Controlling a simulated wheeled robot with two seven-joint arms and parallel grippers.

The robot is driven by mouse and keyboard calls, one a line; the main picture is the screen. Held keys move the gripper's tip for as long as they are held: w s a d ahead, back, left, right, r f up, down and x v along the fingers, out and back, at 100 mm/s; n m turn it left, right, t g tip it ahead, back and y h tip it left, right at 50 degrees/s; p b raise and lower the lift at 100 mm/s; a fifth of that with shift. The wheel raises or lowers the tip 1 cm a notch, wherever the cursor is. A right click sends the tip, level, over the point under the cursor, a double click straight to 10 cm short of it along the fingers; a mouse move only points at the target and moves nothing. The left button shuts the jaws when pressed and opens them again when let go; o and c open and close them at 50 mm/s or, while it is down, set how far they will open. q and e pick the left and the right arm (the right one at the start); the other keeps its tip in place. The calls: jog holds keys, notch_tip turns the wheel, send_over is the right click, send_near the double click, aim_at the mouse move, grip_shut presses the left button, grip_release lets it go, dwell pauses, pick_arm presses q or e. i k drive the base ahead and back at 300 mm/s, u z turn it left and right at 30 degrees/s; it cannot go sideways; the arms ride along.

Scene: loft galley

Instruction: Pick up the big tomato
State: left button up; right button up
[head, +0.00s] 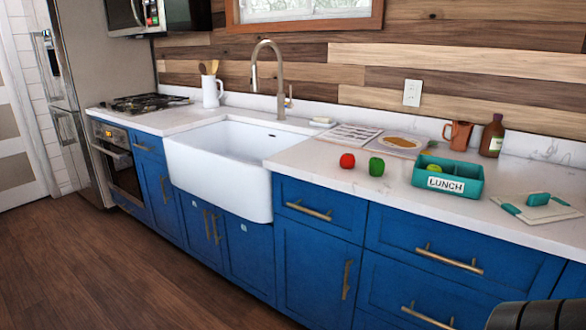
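A round red tomato (347,160) sits on the white countertop (310,172), near its front edge and right of the sink. It is the only tomato I can make out. A green bell pepper (376,166) stands close to its right. Neither gripper shows in the head view. Only a dark rounded piece, likely part of my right arm, shows at the bottom right corner, well below and right of the tomato.
A teal lunch box (474,187) with a yellow-green item inside stands right of the pepper. A brown bottle (492,136), a copper pitcher (459,133) and a cutting board (540,210) are farther right. The white sink (215,172) is left.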

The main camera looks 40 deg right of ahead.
aim_at(347, 160)
jog(key=u, duration=0.15)
jog(key=i, duration=1.25)
jog(key=z, duration=1.05)
jog(key=i, duration=1)
jog(key=z, duration=1.15)
